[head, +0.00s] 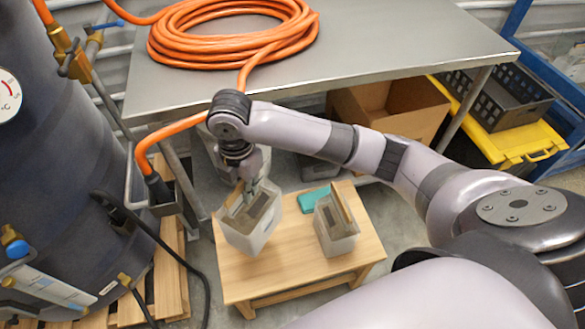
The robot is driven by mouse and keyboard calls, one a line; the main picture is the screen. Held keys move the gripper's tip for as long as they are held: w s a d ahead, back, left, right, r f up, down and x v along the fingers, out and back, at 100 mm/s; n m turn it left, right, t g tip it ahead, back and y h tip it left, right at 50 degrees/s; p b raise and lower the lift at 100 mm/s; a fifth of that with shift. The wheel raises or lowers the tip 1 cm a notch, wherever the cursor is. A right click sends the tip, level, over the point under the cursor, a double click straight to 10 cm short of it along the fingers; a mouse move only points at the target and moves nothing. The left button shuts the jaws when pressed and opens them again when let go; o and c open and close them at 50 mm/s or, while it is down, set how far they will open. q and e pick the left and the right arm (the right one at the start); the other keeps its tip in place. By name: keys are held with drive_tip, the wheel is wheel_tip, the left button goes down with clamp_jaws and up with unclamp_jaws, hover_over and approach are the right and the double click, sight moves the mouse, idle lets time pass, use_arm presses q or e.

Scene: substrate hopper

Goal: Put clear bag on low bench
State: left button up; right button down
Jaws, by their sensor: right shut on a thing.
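A low wooden bench (290,257) stands on the floor in front of the metal table. My right gripper (246,192) points down over the left part of the bench and is shut on a clear bag (252,228) with brown contents. The bag is tilted slightly; I cannot tell whether its bottom touches the bench top. A second similar clear bag (338,238) stands on the right part of the bench, apart from the held one. My left gripper is not in view.
A teal item (313,197) lies at the back of the bench. The metal table (390,40) carries a coiled orange hose (225,35). A dark tank (60,170) stands at left, with a black cable beside the bench. A cardboard box (390,107) and yellow-lidded crate (515,140) are at right.

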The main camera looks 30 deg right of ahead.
drive_tip(key=shift+f, duration=0.2)
wheel_tip(320, 180, down, 19)
drive_tip(key=shift+f+b, duration=0.15)
drive_tip(key=shift+b, duration=0.7)
drive_tip(key=shift+f, duration=0.1)
drive_tip(key=c, duration=2.1)
unclamp_jaws()
drive_tip(key=shift+f, duration=0.1)
drive_tip(key=o, duration=0.4)
drive_tip(key=shift+s, duration=0.1)
